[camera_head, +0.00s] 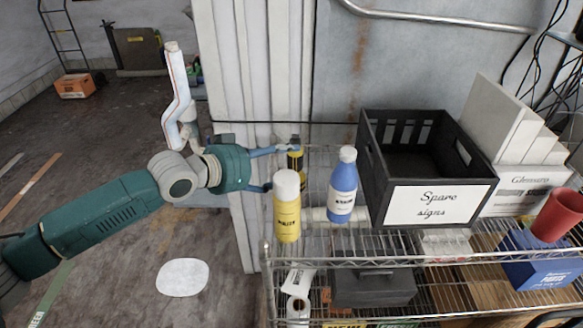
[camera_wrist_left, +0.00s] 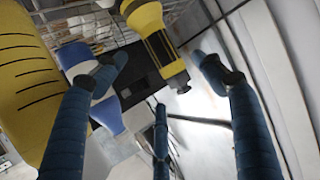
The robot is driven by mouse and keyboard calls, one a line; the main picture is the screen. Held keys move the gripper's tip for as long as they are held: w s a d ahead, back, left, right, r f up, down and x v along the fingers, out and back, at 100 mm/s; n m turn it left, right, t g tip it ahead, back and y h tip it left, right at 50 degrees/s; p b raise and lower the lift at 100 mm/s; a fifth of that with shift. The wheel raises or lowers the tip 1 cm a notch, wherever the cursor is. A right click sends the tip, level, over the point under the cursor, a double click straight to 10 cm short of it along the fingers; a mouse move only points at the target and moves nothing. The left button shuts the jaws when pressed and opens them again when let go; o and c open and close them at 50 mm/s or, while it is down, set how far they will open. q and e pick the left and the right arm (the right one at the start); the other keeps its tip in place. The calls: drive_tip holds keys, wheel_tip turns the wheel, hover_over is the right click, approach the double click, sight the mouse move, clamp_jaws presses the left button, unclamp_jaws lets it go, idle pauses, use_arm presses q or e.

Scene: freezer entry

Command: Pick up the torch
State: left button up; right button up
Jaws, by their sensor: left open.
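The torch (camera_head: 295,158), yellow and black, stands at the back of the wire shelf's top, behind a yellow bottle. My left gripper (camera_head: 275,168) reaches it from the left, one finger passing close to it. In the left wrist view the torch (camera_wrist_left: 160,42) lies ahead, between the spread fingertips of my left gripper (camera_wrist_left: 160,82). The fingers are open and do not appear closed on it; whether one touches it I cannot tell. The torch's lower part is partly hidden in the head view. My right gripper is not in view.
A yellow bottle (camera_head: 287,212) with a white cap stands close in front of the left gripper, with a blue bottle (camera_head: 343,190) to its right. A black crate (camera_head: 372,165) labelled "Spare signs" stands further right. Grey wall panels (camera_head: 262,60) rise behind the gripper.

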sight(292, 160)
use_arm(q)
drive_tip(key=shift+x, duration=1.15)
drive_tip(key=shift+w+d+f+p, duration=0.15)
drive_tip(key=shift+w+d+p, duration=0.25)
drive_tip(key=shift+p, duration=0.15)
drive_tip(key=p+x, duration=0.1)
drive_tip(key=x, duration=0.2)
drive_tip(key=shift+w+f, duration=0.2)
drive_tip(key=shift+f, duration=0.1)
drive_tip(key=shift+w+d+f, duration=0.25)
drive_tip(key=shift+a, duration=0.1)
drive_tip(key=shift+c, duration=0.2)
drive_tip(key=shift+s, duration=0.1)
drive_tip(key=c, duration=1.3)
drive_tip(key=shift+r, duration=0.1)
drive_tip(key=shift+c, duration=0.7)
